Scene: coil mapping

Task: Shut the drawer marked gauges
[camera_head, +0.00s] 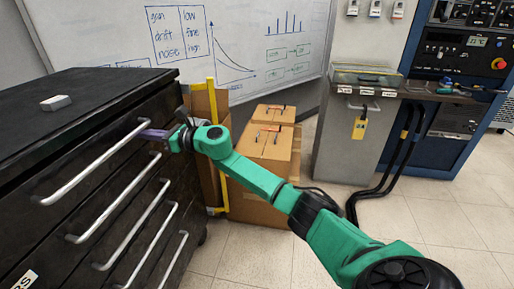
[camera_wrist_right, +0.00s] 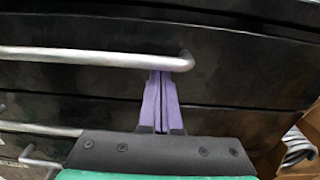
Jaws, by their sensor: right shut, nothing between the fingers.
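A black drawer cabinet (camera_head: 85,88) stands at the left in the head view, with several drawers and long silver bar handles. A white label (camera_head: 25,281) shows at the lower left, cut off and unreadable; I cannot tell which drawer is marked gauges. My right gripper (camera_head: 150,134) has purple fingers shut together, at the far end of the top handle (camera_head: 85,172). In the wrist view the shut fingers (camera_wrist_right: 160,82) meet the handle (camera_wrist_right: 100,58) near its right end, with their tips partly hidden by it. Nothing is held. My left gripper is out of view.
A small white block (camera_head: 56,103) lies on the cabinet top. Cardboard boxes (camera_head: 262,150) and a yellow frame (camera_head: 213,100) stand beyond my right arm. A grey bench (camera_head: 345,140) and a blue rack (camera_head: 445,120) stand at the right. Tiled floor (camera_head: 245,255) is open in front.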

